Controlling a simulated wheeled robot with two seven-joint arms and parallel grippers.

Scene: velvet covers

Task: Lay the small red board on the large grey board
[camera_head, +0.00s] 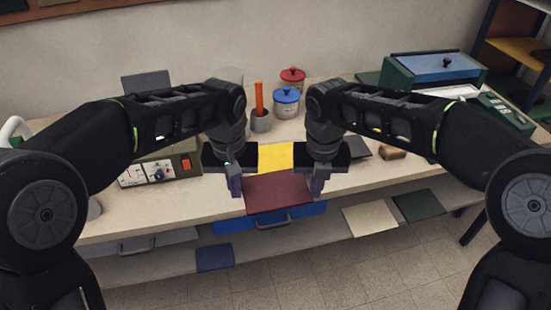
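The small red board (279,192) is dark red and lies at the table's front edge, jutting out over the blue drawer. My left gripper (235,181) is at its left edge and my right gripper (317,181) is at its right edge. The fingers look close to or touching the board's sides; whether they are closed on it is unclear. A dark grey flat panel (147,84) stands at the back left against the wall. A smaller dark grey piece (361,151) lies right of my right gripper. I cannot tell which is the large grey board.
A yellow board (275,156) lies behind the red one. Blue (214,257), cream (369,218) and green (418,205) boards jut out lower down. Pots (286,101), a control box (160,168) and a green case (435,72) stand on the table.

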